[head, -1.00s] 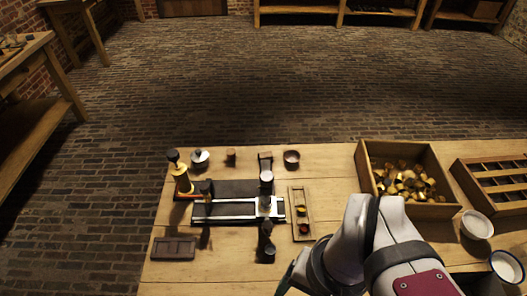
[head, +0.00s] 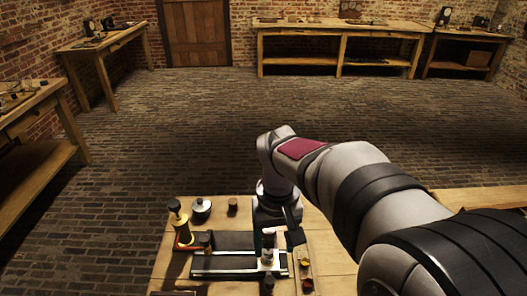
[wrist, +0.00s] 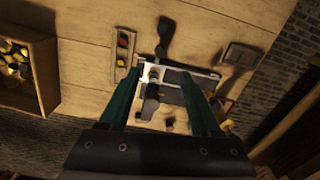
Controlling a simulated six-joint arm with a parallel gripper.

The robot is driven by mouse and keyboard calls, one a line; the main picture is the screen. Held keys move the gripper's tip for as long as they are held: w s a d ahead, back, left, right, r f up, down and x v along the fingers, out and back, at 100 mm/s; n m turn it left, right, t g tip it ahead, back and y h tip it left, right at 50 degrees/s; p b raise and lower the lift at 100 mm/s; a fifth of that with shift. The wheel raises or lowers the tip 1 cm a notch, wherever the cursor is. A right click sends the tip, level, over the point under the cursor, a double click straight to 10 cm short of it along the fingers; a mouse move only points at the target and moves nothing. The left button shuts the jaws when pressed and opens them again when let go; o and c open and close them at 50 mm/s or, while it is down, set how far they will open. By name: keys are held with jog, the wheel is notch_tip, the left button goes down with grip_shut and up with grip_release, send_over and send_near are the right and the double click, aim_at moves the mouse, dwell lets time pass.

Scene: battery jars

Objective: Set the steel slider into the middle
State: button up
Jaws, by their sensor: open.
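The steel slider (head: 267,257) sits on the pale rail (head: 222,262) of the dark apparatus, near the rail's right end in the head view. In the wrist view the slider (wrist: 153,74) shows near the rail's left end, between the fingertips in the picture. My gripper (head: 279,236) is open and empty. It hangs above the apparatus's right part, and its green fingers also show in the wrist view (wrist: 160,82). My gripper and arm partly cover the things behind the slider in the head view. I cannot tell the exact height of the fingertips above the slider.
A brass and black upright piece (head: 181,225) stands at the apparatus's left. A narrow tray (wrist: 122,55) with small coloured pieces lies beside the rail. A wooden box of brass pieces (wrist: 53,70) stands farther off. A small pot (head: 201,207) sits at the back.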

aim_at(269, 280)
jog(key=shift+n, duration=0.3)
jog(key=f, duration=0.5)
jog(key=w+f, duration=0.1)
jog(key=f, duration=1)
jog(key=shift+w+a+f, duration=0.3)
jog(key=shift+w, duration=0.05)
grip_shut()
